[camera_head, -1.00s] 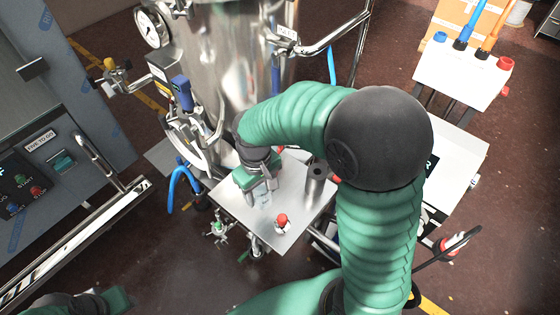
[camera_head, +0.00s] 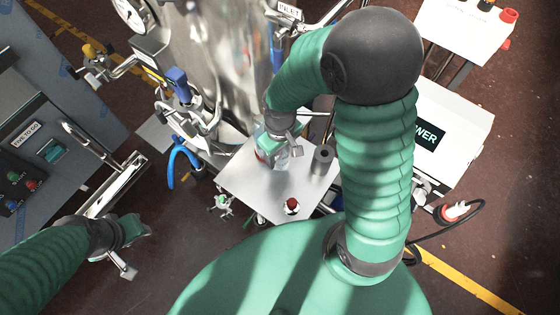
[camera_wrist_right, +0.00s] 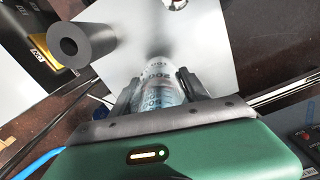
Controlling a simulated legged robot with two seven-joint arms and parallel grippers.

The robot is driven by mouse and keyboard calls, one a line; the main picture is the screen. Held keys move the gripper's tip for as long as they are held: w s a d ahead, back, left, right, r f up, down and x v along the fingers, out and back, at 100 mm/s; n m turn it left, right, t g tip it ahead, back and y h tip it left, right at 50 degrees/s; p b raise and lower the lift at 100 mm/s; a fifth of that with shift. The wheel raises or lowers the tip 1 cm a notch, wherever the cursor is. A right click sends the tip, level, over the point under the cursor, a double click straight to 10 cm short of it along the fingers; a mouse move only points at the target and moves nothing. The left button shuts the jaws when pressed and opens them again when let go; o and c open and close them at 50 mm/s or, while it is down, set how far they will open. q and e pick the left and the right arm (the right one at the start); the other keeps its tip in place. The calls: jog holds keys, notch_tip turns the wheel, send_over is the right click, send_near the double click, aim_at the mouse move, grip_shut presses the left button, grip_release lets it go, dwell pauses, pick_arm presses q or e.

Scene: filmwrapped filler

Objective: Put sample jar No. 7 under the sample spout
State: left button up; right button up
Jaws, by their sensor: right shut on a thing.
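My right gripper (camera_head: 282,152) is shut on a clear jar (camera_wrist_right: 160,84) with pale blue print, held between the two dark fingers in the wrist view. Its number is not readable. In the head view the jar shows as a pale patch (camera_head: 283,161) over the back of the metal plate; I cannot tell whether it touches the plate. A blue-handled valve (camera_head: 178,82) is on the steel tank (camera_head: 215,55), left of the gripper. I cannot make out which fitting is the sample spout. My left gripper (camera_head: 130,248) is at lower left, away from the jar; its opening is unclear.
The metal plate (camera_head: 258,197) also carries a red-topped item (camera_head: 291,205) and a dark hollow cylinder (camera_head: 322,160). A grey control cabinet (camera_head: 60,125) with a rail stands at left. A white box (camera_head: 455,130) stands at right. Blue hose (camera_head: 174,168) hangs by the tank.

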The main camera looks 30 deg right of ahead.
aim_at(280, 164)
jog(key=shift+f, duration=0.6)
jog(key=f, duration=0.4)
jog(key=shift+s+a+f, duration=0.1)
jog(key=shift+s+a, duration=0.1)
jog(key=shift+s, duration=0.15)
jog(key=shift+w+f, duration=0.15)
jog(key=shift+w, duration=0.1)
jog(key=o, duration=1.4)
jog(key=shift+s+d, duration=0.1)
jog(key=shift+s, duration=0.05)
jog(key=shift+c, duration=0.2)
